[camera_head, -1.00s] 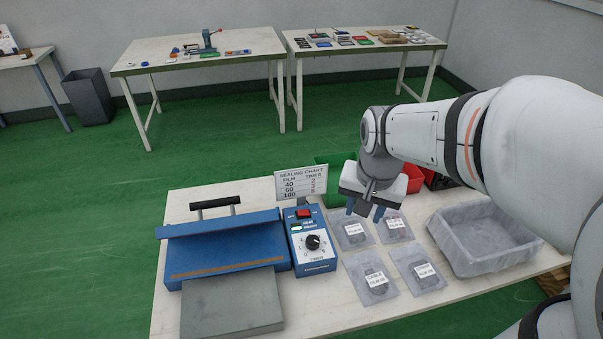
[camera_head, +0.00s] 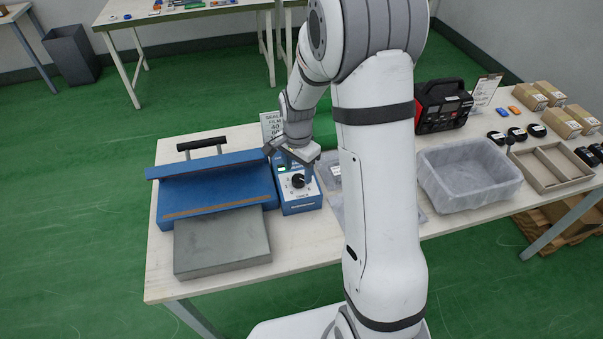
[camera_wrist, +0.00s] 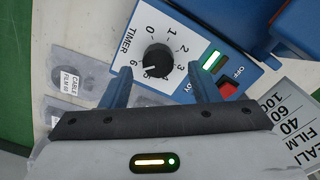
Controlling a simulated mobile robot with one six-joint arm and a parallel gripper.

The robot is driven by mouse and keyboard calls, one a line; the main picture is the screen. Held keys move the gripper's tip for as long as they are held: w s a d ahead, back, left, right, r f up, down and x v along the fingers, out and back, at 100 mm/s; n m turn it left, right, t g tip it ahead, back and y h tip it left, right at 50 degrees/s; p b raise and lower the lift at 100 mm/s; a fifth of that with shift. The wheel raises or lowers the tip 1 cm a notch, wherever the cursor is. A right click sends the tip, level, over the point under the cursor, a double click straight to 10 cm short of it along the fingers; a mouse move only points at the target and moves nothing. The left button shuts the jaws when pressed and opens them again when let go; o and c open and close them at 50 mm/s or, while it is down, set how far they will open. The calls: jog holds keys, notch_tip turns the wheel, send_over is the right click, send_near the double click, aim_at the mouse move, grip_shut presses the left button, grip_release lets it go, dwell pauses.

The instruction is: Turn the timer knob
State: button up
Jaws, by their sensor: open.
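The timer knob (camera_wrist: 157,60) is a round black knob with a white pointer line, on a white dial numbered from 0 to 6. The pointer is on the side near 5 and 6; its exact reading is unclear. In the head view the knob (camera_head: 298,181) sits on the front of a blue control box (camera_head: 301,203). My gripper (camera_wrist: 159,74) is open, its two blue fingers apart on either side of the knob's near edge, with nothing between them. In the head view my gripper (camera_head: 297,166) is just above the dial. I cannot tell whether it touches.
The blue sealer (camera_head: 215,185) stands left of the box. A red switch (camera_wrist: 228,90) and green light are beside the dial. A sealing chart (camera_wrist: 296,122) stands behind, partly hidden in the head view. A lined bin (camera_head: 470,180) is right of my arm. Labelled film packets lie beside the box.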

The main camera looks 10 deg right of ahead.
aim_at(298, 181)
jog(key=shift+f, duration=1.4)
jog(key=shift+s, duration=0.1)
jog(key=shift+c, duration=0.5)
jog(key=c, duration=0.9)
jog(key=shift+d, duration=0.25)
jog(key=shift+a, duration=0.1)
